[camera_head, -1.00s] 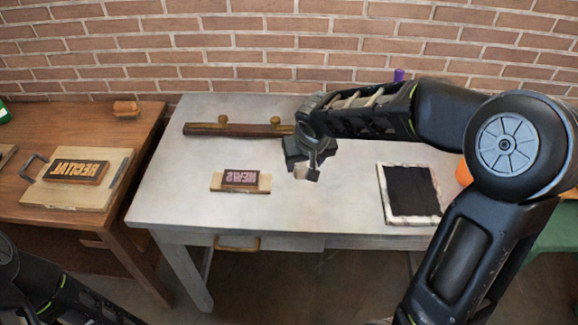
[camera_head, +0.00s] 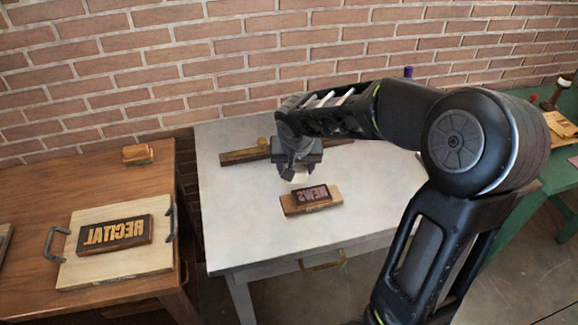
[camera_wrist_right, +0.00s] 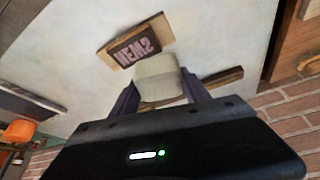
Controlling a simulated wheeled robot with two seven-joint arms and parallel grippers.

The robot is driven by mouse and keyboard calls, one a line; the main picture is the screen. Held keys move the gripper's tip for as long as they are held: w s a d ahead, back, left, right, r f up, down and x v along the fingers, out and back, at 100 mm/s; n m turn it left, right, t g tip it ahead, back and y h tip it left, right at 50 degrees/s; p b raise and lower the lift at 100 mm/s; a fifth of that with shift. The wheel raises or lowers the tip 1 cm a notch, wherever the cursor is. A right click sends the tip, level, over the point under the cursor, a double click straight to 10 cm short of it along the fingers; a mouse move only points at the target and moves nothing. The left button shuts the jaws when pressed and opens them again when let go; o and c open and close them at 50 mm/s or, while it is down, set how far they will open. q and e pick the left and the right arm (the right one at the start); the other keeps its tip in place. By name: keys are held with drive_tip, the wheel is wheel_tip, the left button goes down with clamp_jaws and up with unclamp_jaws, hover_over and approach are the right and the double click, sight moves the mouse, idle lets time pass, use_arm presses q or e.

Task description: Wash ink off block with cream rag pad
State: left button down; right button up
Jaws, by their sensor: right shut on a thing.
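The NEWS block (camera_head: 311,195), dark with mirrored letters tinted purple-pink, lies on a light wooden base (camera_head: 325,204) on the pale table. It also shows in the right wrist view (camera_wrist_right: 132,47). My right gripper (camera_head: 297,172) is shut on the cream rag pad (camera_wrist_right: 157,74), whose pale lower end peeks out under the fingers in the head view (camera_head: 298,178). The pad is just behind and above the block in the head view. Whether it touches the block I cannot tell. My left gripper is not in view.
A dark wooden bar (camera_head: 243,156) with knobs lies behind my right gripper. An orange object (camera_wrist_right: 18,130) shows in the wrist view.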

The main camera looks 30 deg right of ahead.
sight(307, 190)
drive_tip(key=shift+s+d, duration=0.1)
drive_tip(key=shift+d, duration=0.15)
drive_tip(key=shift+a+f, duration=0.1)
drive_tip(key=shift+a, duration=0.05)
drive_tip(key=shift+f+b, duration=1.85)
drive_tip(key=shift+f, duration=1.1)
drive_tip(key=shift+f+b, duration=1)
drive_tip(key=shift+b, duration=0.15)
drive_tip(key=shift+s+d+r, duration=0.1)
drive_tip(key=shift+s+d, duration=0.15)
drive_tip(key=shift+d, duration=0.5)
drive_tip(key=shift+s+d+r, duration=0.1)
drive_tip(key=shift+s+d, duration=0.1)
drive_tip(key=shift+d, duration=0.55)
